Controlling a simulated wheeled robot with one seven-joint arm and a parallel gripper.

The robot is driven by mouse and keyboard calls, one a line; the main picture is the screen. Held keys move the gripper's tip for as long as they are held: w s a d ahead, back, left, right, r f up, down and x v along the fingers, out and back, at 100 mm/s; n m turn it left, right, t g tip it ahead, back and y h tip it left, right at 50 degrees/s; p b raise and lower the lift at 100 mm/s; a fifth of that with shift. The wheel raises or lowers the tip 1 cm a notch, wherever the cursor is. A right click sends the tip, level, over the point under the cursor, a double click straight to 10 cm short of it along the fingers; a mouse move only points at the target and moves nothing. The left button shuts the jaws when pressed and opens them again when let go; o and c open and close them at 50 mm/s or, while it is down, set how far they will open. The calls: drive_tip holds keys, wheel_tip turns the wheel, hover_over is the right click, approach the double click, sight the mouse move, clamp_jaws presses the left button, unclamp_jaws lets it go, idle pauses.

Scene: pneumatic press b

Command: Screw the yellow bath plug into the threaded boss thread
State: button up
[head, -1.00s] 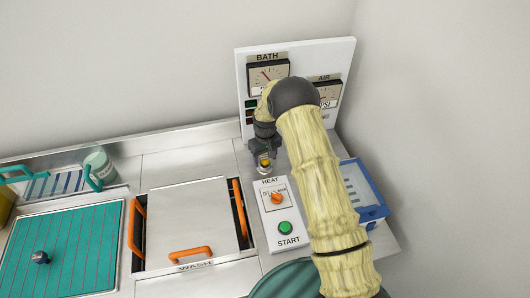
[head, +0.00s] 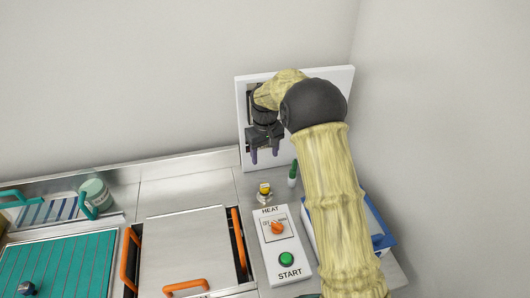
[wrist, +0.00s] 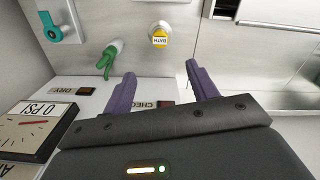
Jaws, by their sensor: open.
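The yellow bath plug (head: 264,187) sits on a small silver boss (head: 264,198) on the metal counter, behind the HEAT panel. It looks upright; how deep it sits in the thread cannot be told. In the wrist view the plug (wrist: 160,41) shows a BATH label, with the pale round boss (wrist: 160,28) beside it. My gripper (head: 264,154) is raised above and apart from the plug, fingers pointing down in front of the gauge panel. In the wrist view my gripper (wrist: 161,73) has its two purple fingers wide apart, with nothing between them.
A green-topped valve or lever (head: 293,172) stands right of the plug. The HEAT/START box (head: 279,247) is in front. A white gauge panel (head: 244,130) stands behind my gripper. A blue-rimmed tray (head: 376,218) is at right. The counter (head: 190,187) left of the plug is bare.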

drive_tip(key=shift+r, duration=0.55)
idle(1.2)
drive_tip(key=o, duration=0.6)
drive_tip(key=shift+c, duration=0.2)
wheel_tip(320, 180, up, 17)
drive_tip(key=shift+r, duration=0.15)
